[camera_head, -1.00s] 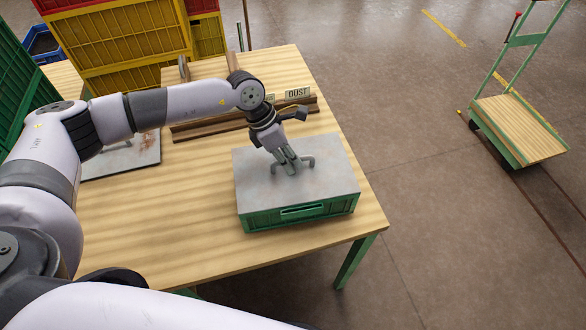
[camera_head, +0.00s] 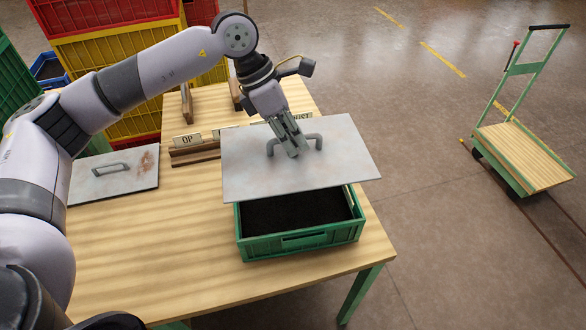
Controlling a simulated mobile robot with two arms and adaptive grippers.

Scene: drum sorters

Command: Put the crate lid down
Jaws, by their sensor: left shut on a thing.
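The crate lid (camera_head: 245,170) is a flat grey metal plate with a bar handle on top. My left gripper (camera_head: 291,150) is shut on its handle and holds the lid in the air above the green crate (camera_head: 302,242). The lid covers the back part of the crate from this view. The crate stands on the wooden table near its right front corner, open, with dark contents showing. My right gripper is not in view.
A second grey lid (camera_head: 112,174) with a handle and a rusty patch lies at the table's left. Wooden racks with signs (camera_head: 188,140) stand behind. Stacked crates (camera_head: 110,50) rise at the back left. The front left of the wooden table (camera_head: 165,255) is clear. A green trolley (camera_head: 520,155) stands right.

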